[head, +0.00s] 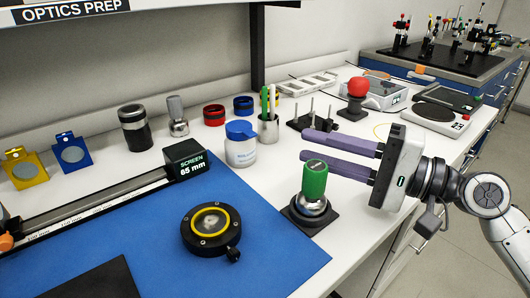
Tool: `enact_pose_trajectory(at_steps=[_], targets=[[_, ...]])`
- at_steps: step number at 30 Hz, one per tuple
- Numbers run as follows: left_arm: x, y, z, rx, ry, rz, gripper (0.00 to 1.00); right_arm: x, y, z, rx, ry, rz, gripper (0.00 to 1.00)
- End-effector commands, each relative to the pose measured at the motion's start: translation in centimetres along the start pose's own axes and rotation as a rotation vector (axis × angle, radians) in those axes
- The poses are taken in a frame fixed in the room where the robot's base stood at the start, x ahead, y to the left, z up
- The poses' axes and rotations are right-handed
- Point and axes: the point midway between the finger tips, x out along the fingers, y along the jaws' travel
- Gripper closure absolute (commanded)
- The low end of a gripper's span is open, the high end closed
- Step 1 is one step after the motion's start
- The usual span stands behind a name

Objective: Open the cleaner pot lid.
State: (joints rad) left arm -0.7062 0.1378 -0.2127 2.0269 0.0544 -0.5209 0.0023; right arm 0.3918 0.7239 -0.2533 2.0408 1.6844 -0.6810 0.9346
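The cleaner pot (241,154) is a small white jar with a printed label, upright on the white bench behind the blue mat. Its blue lid (240,131) sits on top. My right gripper (303,146) comes in from the right with its two purple fingers apart and nothing between them. Its fingertips point left toward the pot, a short gap to the right of it and not touching it. My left gripper is not in view.
A green-topped metal piece (314,180) on a dark base stands just below my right fingers. A metal cup of pens (268,130) stands right of the pot. A screen block (185,160) is at its left. A round black mount (211,227) lies on the blue mat (275,255).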

Motion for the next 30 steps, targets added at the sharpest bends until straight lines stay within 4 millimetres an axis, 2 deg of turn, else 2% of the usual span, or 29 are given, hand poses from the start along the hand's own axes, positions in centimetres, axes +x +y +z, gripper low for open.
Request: enact_pose_trajectory(at_steps=[1,5,8,15,21,30], targets=[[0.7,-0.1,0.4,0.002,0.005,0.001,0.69,0.0,1.1,0.0,0.0,0.0,0.0,0.77],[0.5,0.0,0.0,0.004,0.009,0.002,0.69,0.5,1.1,0.0,0.0,0.0,-0.002,0.77],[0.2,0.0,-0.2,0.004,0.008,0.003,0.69,1.8,0.9,0.0,0.001,-0.001,-0.003,0.77],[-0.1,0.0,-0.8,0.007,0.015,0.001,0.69,6.3,0.8,0.0,0.001,-0.002,-0.004,0.77],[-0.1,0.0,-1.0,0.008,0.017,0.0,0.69,9.2,1.0,0.0,0.001,-0.001,-0.002,0.77],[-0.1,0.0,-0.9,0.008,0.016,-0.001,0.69,10.3,1.1,0.0,0.0,0.0,-0.001,0.77]])
